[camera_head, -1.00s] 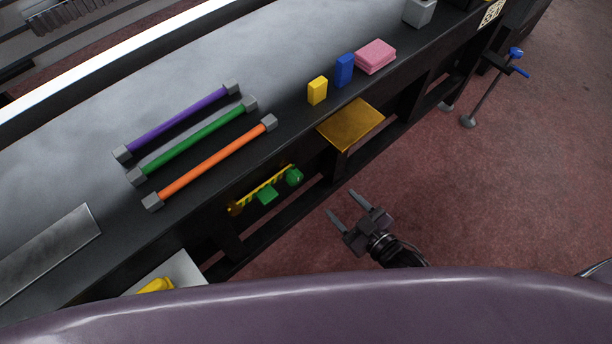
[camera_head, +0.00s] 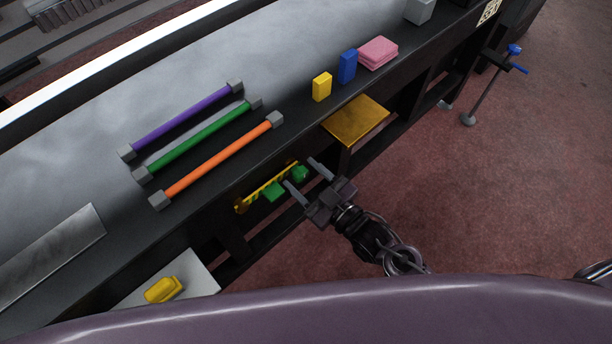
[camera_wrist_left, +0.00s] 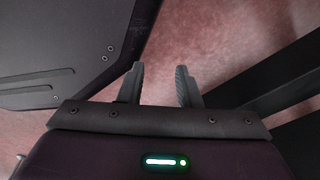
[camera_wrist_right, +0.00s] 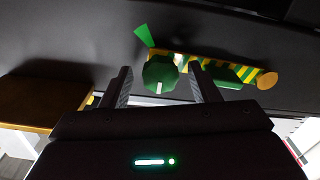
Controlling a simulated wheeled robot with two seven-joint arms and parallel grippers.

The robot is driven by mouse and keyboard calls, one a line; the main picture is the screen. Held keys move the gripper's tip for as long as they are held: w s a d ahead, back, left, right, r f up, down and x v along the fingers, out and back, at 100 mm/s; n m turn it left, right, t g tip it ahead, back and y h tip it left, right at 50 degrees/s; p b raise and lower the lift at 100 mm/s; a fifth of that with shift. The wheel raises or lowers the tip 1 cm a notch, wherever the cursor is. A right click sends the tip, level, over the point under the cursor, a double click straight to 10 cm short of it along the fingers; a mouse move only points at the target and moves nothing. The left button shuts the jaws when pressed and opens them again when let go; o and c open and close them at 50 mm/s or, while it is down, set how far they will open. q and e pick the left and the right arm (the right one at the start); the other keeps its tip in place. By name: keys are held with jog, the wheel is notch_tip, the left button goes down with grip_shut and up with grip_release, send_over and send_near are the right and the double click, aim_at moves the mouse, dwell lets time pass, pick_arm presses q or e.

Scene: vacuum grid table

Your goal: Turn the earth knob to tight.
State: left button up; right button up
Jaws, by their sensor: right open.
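In the right wrist view the knob (camera_wrist_right: 160,72) is faceted, with a white mark pointing to the picture's bottom. My right gripper (camera_head: 305,176) is open and empty in front of it. In the right wrist view the fingers (camera_wrist_right: 162,85) stand to either side of the knob's outline; I cannot tell whether they reach around it. My left gripper (camera_wrist_left: 159,85) shows only in the left wrist view, open and empty above the reddish floor.
A green piece (camera_head: 274,191) and a brass-coloured part (camera_head: 241,206) sit beside the knob. A brass-coloured shelf (camera_head: 356,119) juts out right of it. A white tray (camera_head: 204,279) with a yellow object (camera_head: 163,290) is at lower left. Purple, green and orange bars lie on the table.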

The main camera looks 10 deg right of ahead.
jog(key=shift+c, duration=0.3)
jog(key=c, duration=0.9)
